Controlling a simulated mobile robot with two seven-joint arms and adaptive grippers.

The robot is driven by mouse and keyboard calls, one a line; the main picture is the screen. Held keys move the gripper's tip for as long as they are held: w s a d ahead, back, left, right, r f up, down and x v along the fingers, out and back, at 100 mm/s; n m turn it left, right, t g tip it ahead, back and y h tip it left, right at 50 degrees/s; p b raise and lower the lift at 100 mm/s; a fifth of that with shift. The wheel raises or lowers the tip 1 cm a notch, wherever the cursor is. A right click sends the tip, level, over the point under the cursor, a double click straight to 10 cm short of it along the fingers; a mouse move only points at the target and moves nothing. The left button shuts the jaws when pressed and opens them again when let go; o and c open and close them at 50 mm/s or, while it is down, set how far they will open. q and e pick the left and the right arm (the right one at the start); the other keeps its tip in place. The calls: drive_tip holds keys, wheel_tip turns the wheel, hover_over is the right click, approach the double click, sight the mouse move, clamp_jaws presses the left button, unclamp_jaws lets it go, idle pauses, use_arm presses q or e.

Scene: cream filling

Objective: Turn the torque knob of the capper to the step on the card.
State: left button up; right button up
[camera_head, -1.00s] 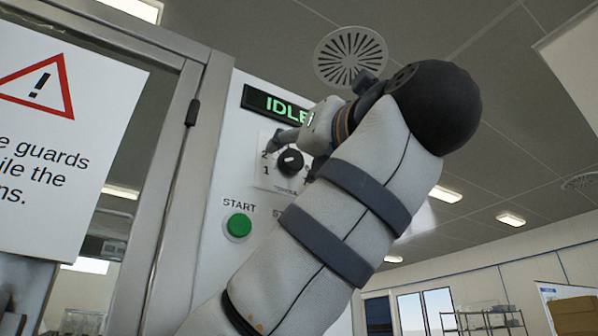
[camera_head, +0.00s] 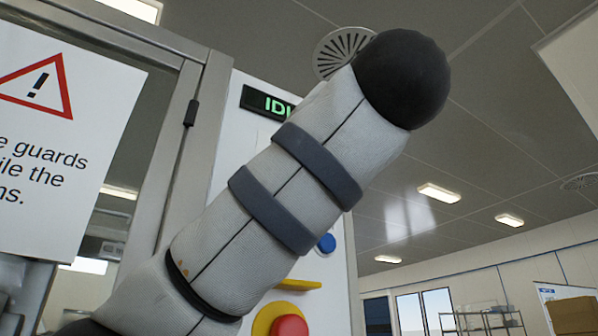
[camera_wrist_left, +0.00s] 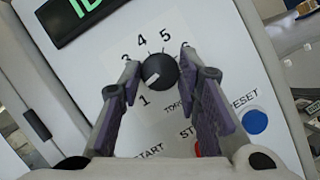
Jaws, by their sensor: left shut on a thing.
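The torque knob (camera_wrist_left: 160,71) is a round black dial with a white mark on the white capper panel. In the left wrist view, numbers 1, 3, 4, 5 and part of 6 show around it; 2 is hidden behind a finger. The white mark points down-left, and I cannot tell exactly which number it meets. My left gripper (camera_wrist_left: 159,68) has its fingers on both sides of the knob and is shut on it. In the head view my left arm hides the knob and the gripper. My right gripper and the card are not in view.
An IDLE display (camera_head: 267,103) sits above the knob. A blue RESET button (camera_wrist_left: 254,121) and a red button (camera_head: 289,327) on a yellow base are lower on the panel. A framed glass door with a warning sign (camera_head: 60,130) stands at left.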

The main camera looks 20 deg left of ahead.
use_arm(q)
drive_tip(key=shift+s+a+r+m+t+h, duration=0.15)
drive_tip(key=shift+m+h, duration=0.25)
drive_tip(key=shift+m, duration=0.45)
drive_tip(key=shift+w+d+f+m+t+h, duration=0.15)
drive_tip(key=shift+m+h, duration=0.25)
drive_tip(key=shift+m, duration=0.45)
drive_tip(key=shift+a+r+m, duration=0.1)
drive_tip(key=shift+m, duration=0.3)
drive_tip(key=shift+s, duration=0.1)
drive_tip(key=o, duration=1.1)
drive_tip(key=shift+o, duration=0.2)
